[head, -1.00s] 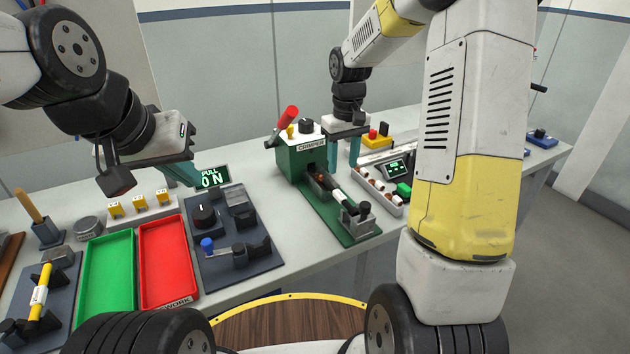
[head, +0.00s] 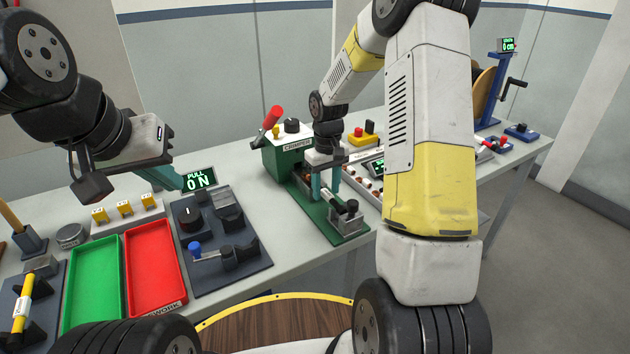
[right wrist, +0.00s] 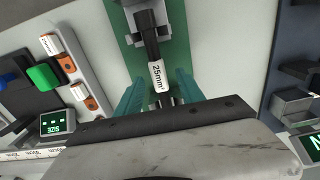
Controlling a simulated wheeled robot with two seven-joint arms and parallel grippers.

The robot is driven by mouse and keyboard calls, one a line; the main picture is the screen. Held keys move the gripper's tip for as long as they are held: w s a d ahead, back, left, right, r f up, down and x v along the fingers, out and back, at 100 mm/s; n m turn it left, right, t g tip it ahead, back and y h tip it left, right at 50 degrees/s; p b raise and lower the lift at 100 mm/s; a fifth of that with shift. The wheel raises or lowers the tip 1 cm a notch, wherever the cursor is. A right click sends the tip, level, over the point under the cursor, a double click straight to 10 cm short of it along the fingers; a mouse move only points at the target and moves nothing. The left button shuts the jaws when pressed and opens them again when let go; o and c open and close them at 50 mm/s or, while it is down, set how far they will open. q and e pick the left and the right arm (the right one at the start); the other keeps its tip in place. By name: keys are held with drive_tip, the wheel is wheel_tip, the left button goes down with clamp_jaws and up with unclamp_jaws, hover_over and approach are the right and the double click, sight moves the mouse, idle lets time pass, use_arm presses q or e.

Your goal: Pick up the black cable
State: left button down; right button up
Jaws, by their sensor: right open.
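The black cable (right wrist: 149,42) lies along the green base of the crimper (head: 288,158), with its outer end in a grey clamp (head: 350,219). It carries a white 25mm² label (right wrist: 157,76). In the head view the cable (head: 341,205) shows just in front of my right gripper. My right gripper (head: 325,196) is over the base, its teal fingers open and pointing down. In the right wrist view the fingers (right wrist: 160,82) stand on either side of the labelled part, with visible gaps. My left gripper (head: 168,180) hangs at the left; its finger gap is hidden.
Left of the crimper are a dark pull-test fixture (head: 222,258), a red tray (head: 155,268) and a green tray (head: 92,285). Right of it is a white tray (head: 369,200) of small parts. A yellow box with a red button (head: 358,132) stands behind.

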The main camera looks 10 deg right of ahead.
clamp_jaws()
drive_tip(key=shift+r, duration=0.2)
